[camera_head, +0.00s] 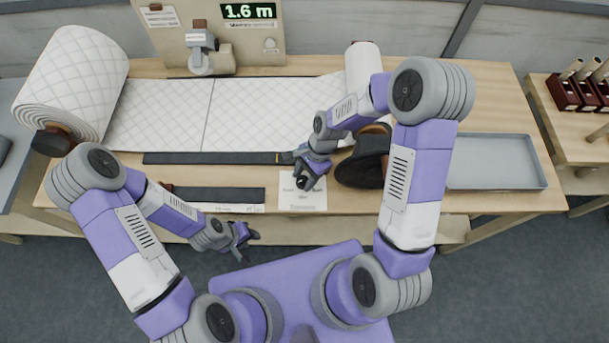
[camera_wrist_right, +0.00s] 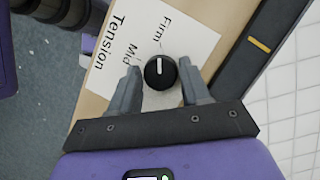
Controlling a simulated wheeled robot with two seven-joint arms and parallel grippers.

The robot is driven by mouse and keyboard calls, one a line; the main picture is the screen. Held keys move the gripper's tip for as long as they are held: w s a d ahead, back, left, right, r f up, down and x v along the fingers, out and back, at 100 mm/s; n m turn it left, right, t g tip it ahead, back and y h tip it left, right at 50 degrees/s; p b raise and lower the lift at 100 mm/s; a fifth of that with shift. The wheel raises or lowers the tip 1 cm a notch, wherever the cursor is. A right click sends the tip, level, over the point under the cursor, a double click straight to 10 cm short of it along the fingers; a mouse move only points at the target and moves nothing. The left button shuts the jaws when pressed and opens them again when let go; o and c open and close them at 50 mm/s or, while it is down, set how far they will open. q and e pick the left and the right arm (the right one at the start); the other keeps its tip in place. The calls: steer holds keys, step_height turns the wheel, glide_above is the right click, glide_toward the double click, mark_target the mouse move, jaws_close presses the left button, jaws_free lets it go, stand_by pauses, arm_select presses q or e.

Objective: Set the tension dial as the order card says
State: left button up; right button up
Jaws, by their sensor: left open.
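The black tension dial (camera_wrist_right: 160,72) stands on a white sheet (camera_wrist_right: 185,38) labelled "Tension", with "Mid" and "Firm" readable. Its white mark points up in the right wrist view, towards "Firm". In the head view the dial (camera_head: 303,182) shows beside my right gripper (camera_head: 305,175). My right gripper (camera_wrist_right: 160,67) is open, with one finger on each side of the dial and small gaps visible. My left gripper (camera_head: 249,246) is open and empty off the table's front edge. A small card (camera_head: 160,16), perhaps the order card, hangs on the back board; its text is unreadable.
A grey tray (camera_head: 495,162) is further right. The display (camera_head: 248,11) reads 1.6 m.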

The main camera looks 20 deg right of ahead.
steer(key=c, duration=0.6)
steer(key=shift+n, duration=0.4)
steer(key=n, duration=0.2)
steer(key=n+g+p, duration=0.1)
steer(key=n, duration=0.1)
steer(key=shift+w+a+g+h, duration=0.1)
steer(key=shift+w+g+h, duration=0.05)
steer(key=shift+g+h, duration=0.2)
steer(key=n+h, duration=0.1)
steer(key=n, duration=0.2)
steer(key=n+g+h, duration=0.1)
steer(key=n, duration=0.2)
steer(key=shift+a, duration=0.15)
steer(key=n+h, duration=0.1)
steer(key=n, duration=0.2)
steer(key=n+h, duration=0.1)
steer(key=n, duration=0.2)
steer(key=shift+a+n+h, duration=0.15)
steer(key=shift+n+h, duration=0.15)
steer(key=shift+h, duration=0.05)
steer(key=n+h, duration=0.1)
steer(key=n, duration=0.2)
steer(key=n+t+h, duration=0.1)
steer(key=n, duration=0.2)
steer(key=shift+a+n+t+b, duration=0.15)
steer(key=shift+n+t+b, duration=0.1)
steer(key=shift+n+b, duration=0.05)
steer(key=o, duration=1)
